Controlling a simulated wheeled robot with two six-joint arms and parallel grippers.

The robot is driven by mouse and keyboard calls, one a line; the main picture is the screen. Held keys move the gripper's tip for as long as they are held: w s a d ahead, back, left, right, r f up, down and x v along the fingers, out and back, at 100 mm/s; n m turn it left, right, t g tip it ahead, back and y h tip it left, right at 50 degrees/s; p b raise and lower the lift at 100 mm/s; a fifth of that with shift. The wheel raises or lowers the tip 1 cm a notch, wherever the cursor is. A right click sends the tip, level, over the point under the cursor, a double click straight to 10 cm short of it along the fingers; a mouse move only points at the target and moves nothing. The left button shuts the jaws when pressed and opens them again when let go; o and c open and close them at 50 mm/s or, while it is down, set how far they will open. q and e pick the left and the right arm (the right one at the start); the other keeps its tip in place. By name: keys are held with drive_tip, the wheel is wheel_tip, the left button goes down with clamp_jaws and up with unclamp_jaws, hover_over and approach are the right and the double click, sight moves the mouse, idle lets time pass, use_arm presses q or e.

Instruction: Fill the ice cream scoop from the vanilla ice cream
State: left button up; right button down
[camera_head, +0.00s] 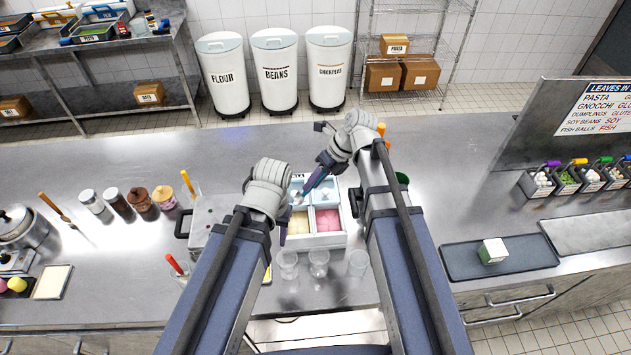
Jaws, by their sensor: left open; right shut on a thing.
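A white ice cream case (318,241) stands on the counter. Its front left compartment holds pale yellow ice cream (301,223), which looks like the vanilla; the front right one holds pink ice cream (328,220). The back compartments look pale blue, partly hidden. My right gripper (327,160) is shut on the dark purple handle of the ice cream scoop (316,180). The scoop slants down left, its small metal head over the case's left half; its filling cannot be made out. My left gripper (284,228) is open and empty at the case's left edge.
Clear glasses (319,262) stand in front of the case. A grey container (205,216) is to its left, with several jars (138,198) beyond. A dark tray with a small carton (493,251) lies right. The counter between has free room.

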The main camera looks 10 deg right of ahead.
use_arm(q)
drive_tip(key=shift+f+b, duration=5)
drive_tip(key=shift+f, duration=0.1)
use_arm(e)
drive_tip(key=shift+f, duration=5.05)
use_arm(q)
drive_tip(key=shift+f+b, duration=0.6)
drive_tip(key=shift+b, duration=0.05)
use_arm(e)
drive_tip(key=shift+f, duration=0.65)
use_arm(q)
drive_tip(key=shift+f, duration=0.15)
use_arm(e)
drive_tip(key=shift+s+a+f, duration=0.1)
drive_tip(key=shift+a, duration=0.3)
drive_tip(key=shift+a, duration=0.15)
drive_tip(key=shift+a, duration=0.3)
drive_tip(key=shift+a, duration=0.3)
drive_tip(key=shift+a, duration=0.3)
drive_tip(key=shift+a, duration=0.2)
